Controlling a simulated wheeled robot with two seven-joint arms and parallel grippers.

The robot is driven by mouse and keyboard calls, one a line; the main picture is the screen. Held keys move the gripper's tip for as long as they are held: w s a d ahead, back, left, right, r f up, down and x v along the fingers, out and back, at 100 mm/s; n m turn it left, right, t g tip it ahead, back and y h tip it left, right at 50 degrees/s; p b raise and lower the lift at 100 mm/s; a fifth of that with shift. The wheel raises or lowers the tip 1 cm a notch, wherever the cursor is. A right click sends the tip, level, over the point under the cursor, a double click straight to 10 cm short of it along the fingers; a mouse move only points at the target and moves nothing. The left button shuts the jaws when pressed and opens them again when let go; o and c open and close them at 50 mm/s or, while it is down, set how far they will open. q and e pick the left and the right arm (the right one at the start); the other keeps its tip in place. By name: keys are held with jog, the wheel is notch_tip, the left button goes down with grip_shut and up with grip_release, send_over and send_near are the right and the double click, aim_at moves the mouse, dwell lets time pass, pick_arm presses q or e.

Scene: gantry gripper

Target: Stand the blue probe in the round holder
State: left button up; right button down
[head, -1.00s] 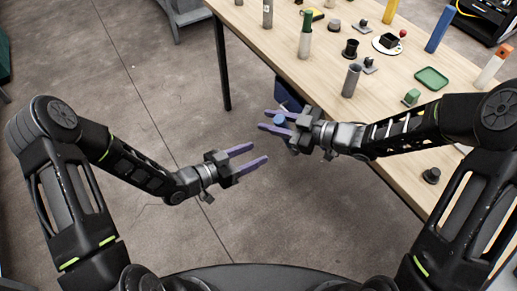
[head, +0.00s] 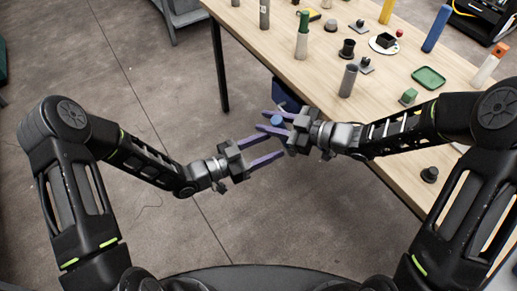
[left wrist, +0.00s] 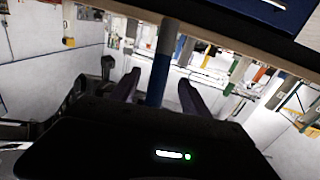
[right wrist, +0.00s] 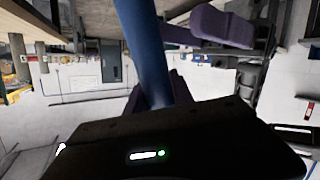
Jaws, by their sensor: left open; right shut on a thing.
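My right gripper (head: 262,120) is shut on the blue probe, whose round blue end (head: 277,120) shows between its fingers, off the table's near edge. In the right wrist view the blue shaft (right wrist: 146,55) rises from between the fingers. My left gripper (head: 274,147) is open and empty, just below and left of the right one. In the left wrist view the probe (left wrist: 159,78) stands between the open fingers; contact cannot be seen. A grey upright tube (head: 347,80) and a black round cup (head: 346,49) stand on the table; I cannot tell which is the round holder.
The wooden table (head: 385,125) runs along the right. It bears a green tray (head: 429,77), a green block (head: 408,97), a tall blue cylinder (head: 436,28), a white plate (head: 377,46) and a small black piece (head: 429,174). Open floor lies to the left.

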pick_arm(q)
jog(key=x, duration=0.8)
jog(key=shift+w+d, duration=0.15)
jog(key=shift+d, duration=0.15)
jog(key=shift+c, duration=0.3)
grip_shut()
jog(key=shift+r, duration=0.1)
pick_arm(e)
jog(key=c, duration=1)
grip_release()
